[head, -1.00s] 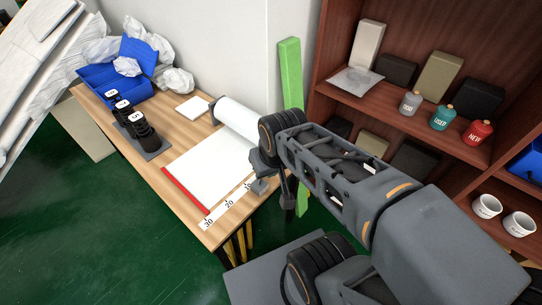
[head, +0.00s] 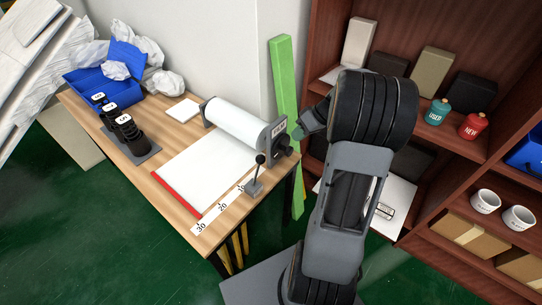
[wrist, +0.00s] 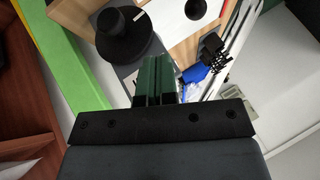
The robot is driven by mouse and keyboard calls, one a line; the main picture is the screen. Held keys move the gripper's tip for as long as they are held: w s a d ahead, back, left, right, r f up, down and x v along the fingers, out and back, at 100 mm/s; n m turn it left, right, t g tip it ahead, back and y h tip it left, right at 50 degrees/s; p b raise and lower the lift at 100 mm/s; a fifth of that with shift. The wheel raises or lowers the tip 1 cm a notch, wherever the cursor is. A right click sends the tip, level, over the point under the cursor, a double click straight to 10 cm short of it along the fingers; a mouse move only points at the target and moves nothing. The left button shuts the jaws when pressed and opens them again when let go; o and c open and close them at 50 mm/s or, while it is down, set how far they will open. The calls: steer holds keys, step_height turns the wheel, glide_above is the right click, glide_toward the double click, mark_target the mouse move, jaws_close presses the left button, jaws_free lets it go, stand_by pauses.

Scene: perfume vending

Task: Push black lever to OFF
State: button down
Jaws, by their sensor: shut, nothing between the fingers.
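The black lever (head: 260,159) has a round knob on a thin rod and stands on a small grey base at the table's front right corner. A black ball (wrist: 195,9) at the top of the wrist view looks like its knob. My gripper (head: 298,132) is up and to the right of the lever, close to the roller's end plate, apart from the lever. In the wrist view its green fingertips (wrist: 155,78) are together and empty. No OFF marking is readable.
The white roller (head: 240,122) has a grey end plate (head: 276,133) and a black round knob (wrist: 125,32) beside my fingers. A green post (head: 286,80) stands behind. The shelf (head: 400,100) with bottles is to the right. Paper and a ruler strip lie on the table (head: 160,185).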

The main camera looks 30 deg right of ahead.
steer(key=shift+w+d+f, duration=0.1)
steer(key=shift+d+f, duration=0.15)
steer(key=shift+d, duration=0.2)
steer(key=p, duration=0.2)
glide_toward(257, 171)
steer(key=shift+w+d+f, duration=0.2)
steer(key=shift+w+f, duration=0.5)
steer(key=shift+w, duration=0.3)
steer(key=shift+w+d+f, duration=0.25)
steer(key=shift+w+f, duration=0.5)
steer(key=shift+w, duration=0.25)
steer(key=shift+a+b, duration=0.1)
steer(key=shift+b, duration=0.3)
